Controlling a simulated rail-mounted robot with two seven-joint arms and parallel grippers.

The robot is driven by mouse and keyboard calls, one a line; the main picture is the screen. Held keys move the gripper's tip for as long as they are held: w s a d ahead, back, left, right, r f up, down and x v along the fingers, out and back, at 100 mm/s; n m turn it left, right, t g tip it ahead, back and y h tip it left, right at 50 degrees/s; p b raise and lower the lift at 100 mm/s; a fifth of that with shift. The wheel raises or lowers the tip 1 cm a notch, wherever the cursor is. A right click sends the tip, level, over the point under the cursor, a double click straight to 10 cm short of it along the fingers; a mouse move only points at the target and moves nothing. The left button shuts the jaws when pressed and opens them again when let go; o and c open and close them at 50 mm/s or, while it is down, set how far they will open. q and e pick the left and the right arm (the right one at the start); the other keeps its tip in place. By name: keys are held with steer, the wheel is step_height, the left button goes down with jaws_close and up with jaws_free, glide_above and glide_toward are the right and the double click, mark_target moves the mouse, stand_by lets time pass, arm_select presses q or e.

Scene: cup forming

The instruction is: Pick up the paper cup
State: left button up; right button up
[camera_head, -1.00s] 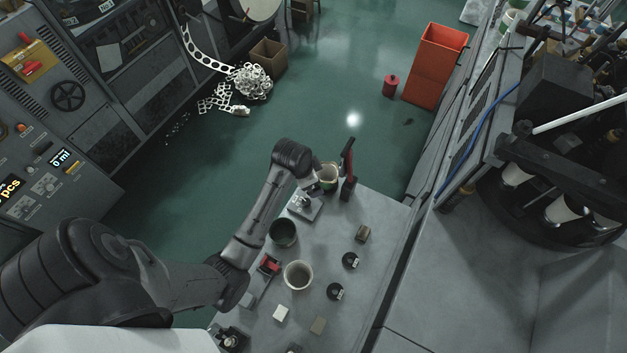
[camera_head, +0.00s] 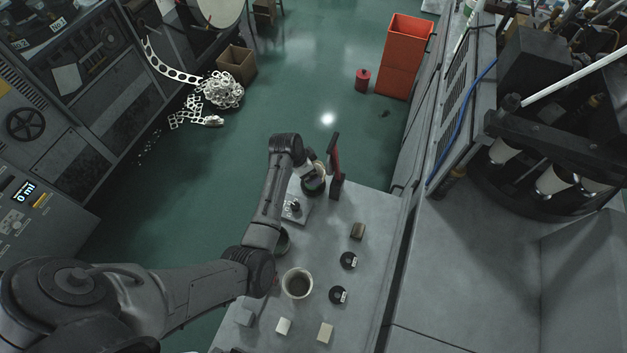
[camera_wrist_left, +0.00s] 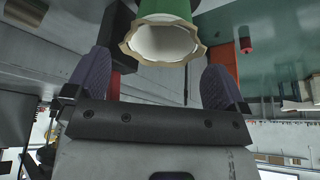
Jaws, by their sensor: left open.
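A paper cup with a green outside, a pale inside and a tan scalloped rim (camera_wrist_left: 165,42) shows at the top of the left wrist view, its open end toward the camera. In the head view the cup (camera_head: 314,186) is at the far end of the grey table, partly hidden by my left gripper (camera_head: 313,168). In the left wrist view my left gripper (camera_wrist_left: 157,68) is open, with one dark finger on each side of the cup's rim. The cup appears beyond the fingertips; I cannot tell whether they touch it. My right gripper is not in view.
A red and black upright tool (camera_head: 335,165) stands close right of the cup. A small metal device (camera_head: 295,208) is nearer on the table (camera_head: 335,225). A larger beige container (camera_head: 297,283), two black discs and small blocks lie nearer. My left arm partly covers a dark container (camera_head: 283,242).

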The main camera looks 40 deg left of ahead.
mark_target(321, 169)
arm_select(q)
steer(key=shift+x, duration=2.8)
steer(key=shift+a, duration=0.2)
steer(key=c, duration=0.9)
steer(key=shift+c, duration=0.2)
